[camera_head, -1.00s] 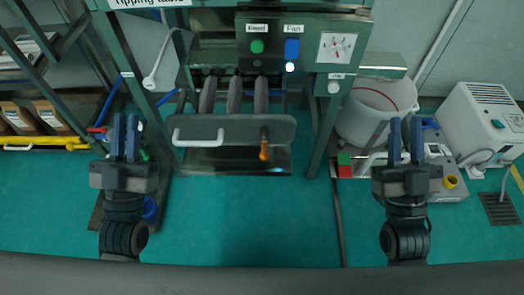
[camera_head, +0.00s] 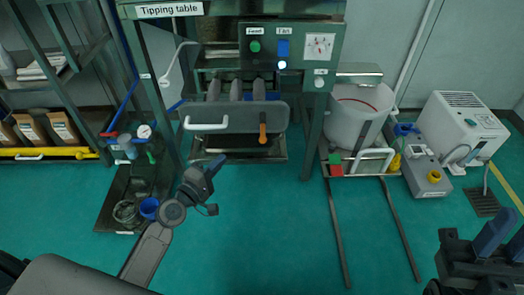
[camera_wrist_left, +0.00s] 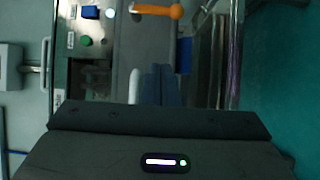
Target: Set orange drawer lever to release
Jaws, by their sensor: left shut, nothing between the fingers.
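The orange drawer lever (camera_head: 263,133) is on the right part of the grey drawer front (camera_head: 235,117), hanging down from its pivot. In the left wrist view the lever (camera_wrist_left: 158,10) is at the top edge, beyond the fingers and apart from them. My left gripper (camera_head: 217,161) is in front of and below the drawer, to the left of the lever. Its blue fingers (camera_wrist_left: 160,84) are together and empty. My right gripper (camera_head: 505,240) is at the lower right, far from the lever, with a gap between its fingers.
A white drawer handle (camera_head: 206,126) sits left of the lever. Above is the control panel (camera_head: 291,47) with a green button and a blue switch. A white bucket (camera_head: 355,112) stands to the right.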

